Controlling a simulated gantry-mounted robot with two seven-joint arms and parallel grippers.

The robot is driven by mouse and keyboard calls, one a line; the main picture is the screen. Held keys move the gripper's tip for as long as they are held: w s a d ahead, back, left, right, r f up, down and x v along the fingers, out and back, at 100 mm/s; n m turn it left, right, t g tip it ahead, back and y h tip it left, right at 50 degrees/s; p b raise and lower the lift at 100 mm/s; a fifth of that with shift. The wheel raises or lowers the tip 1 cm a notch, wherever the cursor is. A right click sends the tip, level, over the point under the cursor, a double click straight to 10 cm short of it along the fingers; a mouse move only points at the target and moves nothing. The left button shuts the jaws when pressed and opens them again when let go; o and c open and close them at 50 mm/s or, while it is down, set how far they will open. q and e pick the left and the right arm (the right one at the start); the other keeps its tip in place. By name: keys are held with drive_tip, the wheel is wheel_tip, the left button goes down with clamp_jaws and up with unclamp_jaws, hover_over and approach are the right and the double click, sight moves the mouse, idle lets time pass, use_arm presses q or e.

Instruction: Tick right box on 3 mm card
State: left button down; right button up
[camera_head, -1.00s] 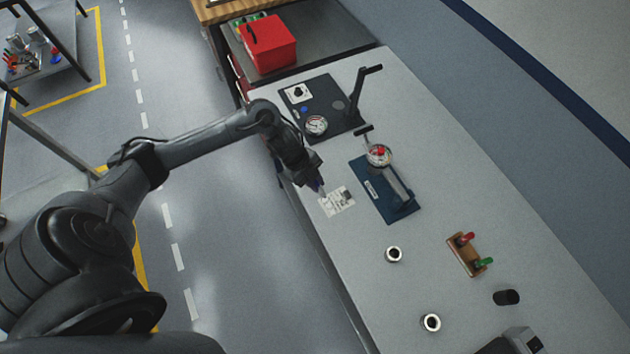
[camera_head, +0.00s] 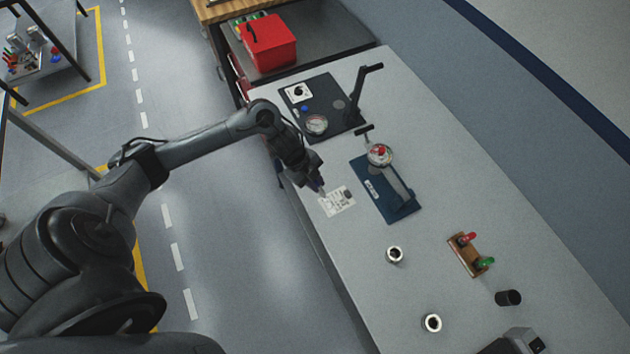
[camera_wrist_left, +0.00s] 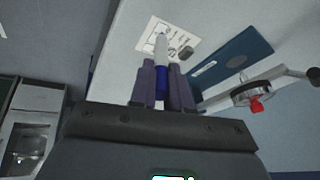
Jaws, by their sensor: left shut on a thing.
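The white printed card (camera_head: 337,204) lies flat on the grey bench beside the blue plate. It also shows in the left wrist view (camera_wrist_left: 151,28); its print is too small to read, so I cannot make out the boxes. A small dark oval piece (camera_wrist_left: 186,52) is at the card's edge. My right gripper is not recognisable.
A blue plate (camera_head: 378,203) with a dial gauge (camera_head: 380,154) stands right of the card. A dark plate (camera_head: 328,100) with another gauge lies behind. Two metal rings (camera_head: 395,254) and a wooden holder with red and green handles (camera_head: 466,256) are nearer.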

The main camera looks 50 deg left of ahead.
use_arm(q)
drive_tip(key=shift+f+b, duration=0.3)
drive_tip(key=shift+f, duration=0.2)
idle(0.3)
idle(0.7)
drive_tip(key=shift+f, duration=0.15)
idle(0.8)
drive_tip(key=shift+p, duration=0.3)
wheel_tip(320, 180, up, 4)
drive_tip(key=p, duration=0.3)
drive_tip(key=shift+f, duration=0.25)
wheel_tip(320, 180, up, 4)
drive_tip(key=p, duration=0.4)
drive_tip(key=shift+f, duration=0.15)
